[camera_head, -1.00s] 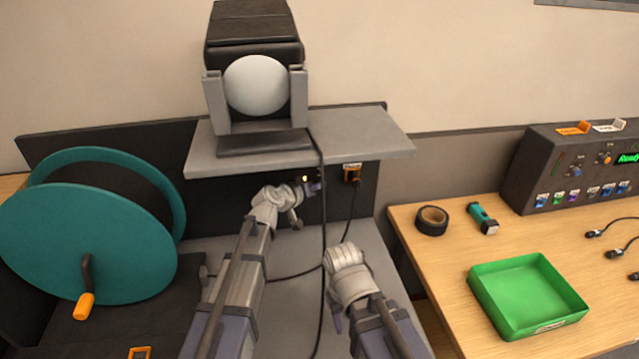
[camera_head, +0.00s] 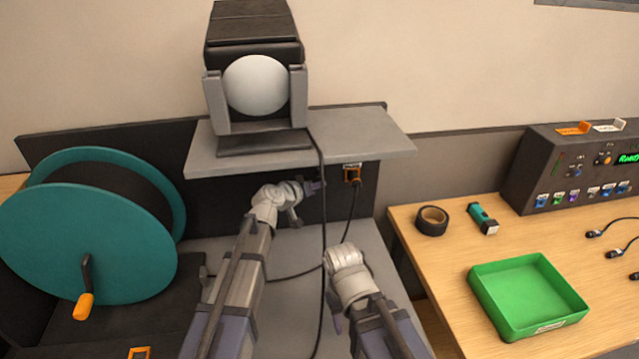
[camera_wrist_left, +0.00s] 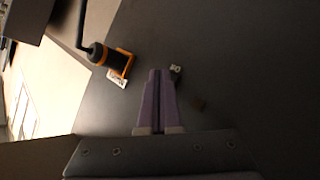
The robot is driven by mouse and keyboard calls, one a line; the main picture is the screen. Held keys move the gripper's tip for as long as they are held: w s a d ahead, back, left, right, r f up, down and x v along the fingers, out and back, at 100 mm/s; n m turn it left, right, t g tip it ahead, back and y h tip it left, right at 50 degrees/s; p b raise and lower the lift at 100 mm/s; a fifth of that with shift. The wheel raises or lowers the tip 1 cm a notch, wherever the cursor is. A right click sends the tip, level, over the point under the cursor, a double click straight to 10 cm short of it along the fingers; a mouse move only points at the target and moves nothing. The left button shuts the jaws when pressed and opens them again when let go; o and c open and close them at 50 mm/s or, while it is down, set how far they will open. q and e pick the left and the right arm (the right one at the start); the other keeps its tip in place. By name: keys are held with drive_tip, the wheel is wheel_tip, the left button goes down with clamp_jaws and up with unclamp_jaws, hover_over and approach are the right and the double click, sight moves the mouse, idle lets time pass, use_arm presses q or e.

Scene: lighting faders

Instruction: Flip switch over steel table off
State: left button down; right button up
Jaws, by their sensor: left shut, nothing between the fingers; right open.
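My left gripper (camera_head: 316,187) is shut and empty, with its purple fingertips at the dark panel under the grey shelf, above the grey steel table (camera_head: 290,240). In the left wrist view the shut fingers (camera_wrist_left: 160,75) reach beside a small dark switch (camera_wrist_left: 177,77) with a pale label, partly hidden by them. I cannot tell which way the switch lies or whether they touch.
A lamp (camera_head: 256,85) stands on the shelf (camera_head: 360,135); its black cable hangs past my left fingertips. A teal reel (camera_head: 90,225) stands left. A wooden table with a green tray (camera_head: 530,295) is right.

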use_arm(q)
drive_tip(key=shift+s, duration=0.1)
drive_tip(key=shift+s+d+r, duration=0.1)
drive_tip(key=shift+s+d, duration=0.05)
drive_tip(key=shift+s, duration=0.5)
use_arm(e)
drive_tip(key=shift+r, duration=0.1)
drive_tip(key=shift+r+p, duration=0.3)
drive_tip(key=shift+p, duration=0.1)
use_arm(q)
drive_tip(key=s, duration=0.3)
drive_tip(key=s+d, duration=0.1)
drive_tip(key=shift+s+r, duration=0.3)
drive_tip(key=shift+s, duration=0.1)
